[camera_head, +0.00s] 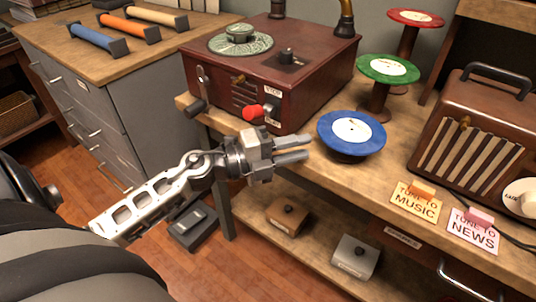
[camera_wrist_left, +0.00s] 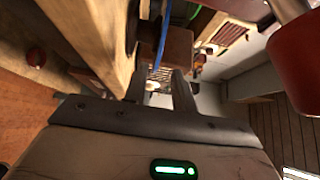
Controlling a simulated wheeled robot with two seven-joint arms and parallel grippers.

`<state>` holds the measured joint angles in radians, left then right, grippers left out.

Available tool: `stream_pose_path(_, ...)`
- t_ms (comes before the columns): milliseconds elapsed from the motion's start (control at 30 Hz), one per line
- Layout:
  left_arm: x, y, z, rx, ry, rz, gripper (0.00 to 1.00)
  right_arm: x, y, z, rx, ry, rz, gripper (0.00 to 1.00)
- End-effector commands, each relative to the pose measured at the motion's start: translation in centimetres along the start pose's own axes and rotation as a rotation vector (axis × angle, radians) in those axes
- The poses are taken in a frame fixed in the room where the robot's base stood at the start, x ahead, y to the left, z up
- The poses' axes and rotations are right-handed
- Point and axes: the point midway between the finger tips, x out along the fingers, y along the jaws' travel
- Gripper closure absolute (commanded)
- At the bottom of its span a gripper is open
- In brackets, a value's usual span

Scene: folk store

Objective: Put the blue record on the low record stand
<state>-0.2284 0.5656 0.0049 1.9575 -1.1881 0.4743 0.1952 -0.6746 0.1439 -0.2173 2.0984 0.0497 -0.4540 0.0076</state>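The blue record (camera_head: 367,139) has a white label and lies roughly flat at the front of the wooden counter. The dark low stand (camera_head: 346,157) shows just beneath it; the record hides most of the stand, so I cannot tell how well it is seated. My left gripper (camera_head: 307,148) is open and empty, just left of the record, with its fingers pointing towards it and a small gap between. In the left wrist view the two fingers (camera_wrist_left: 160,92) stand apart, and a thin blue edge, likely the record (camera_wrist_left: 161,42), shows ahead of them. My right gripper is not in view.
The green record (camera_head: 388,69) and red record (camera_head: 415,18) sit on taller stands behind. A radio (camera_head: 480,125) and two signs (camera_head: 415,203) are to the right.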

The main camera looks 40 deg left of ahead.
Motion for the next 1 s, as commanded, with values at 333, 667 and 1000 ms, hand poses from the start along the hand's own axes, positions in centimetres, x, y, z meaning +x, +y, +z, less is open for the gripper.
stream_pose_path(333, -6.6, 0.2, 0.0, -0.001, 0.000, 0.002, 0.73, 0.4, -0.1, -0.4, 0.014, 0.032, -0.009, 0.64)
stream_pose_path(667, -7.4, 2.6, -0.6, -0.452, -0.246, -0.141, 0.73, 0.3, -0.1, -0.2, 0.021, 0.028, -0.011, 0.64)
stream_pose_path(1000, -6.8, 17.1, -12.5, -1.611, -0.744, 0.080, 0.73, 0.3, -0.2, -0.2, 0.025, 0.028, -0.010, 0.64)
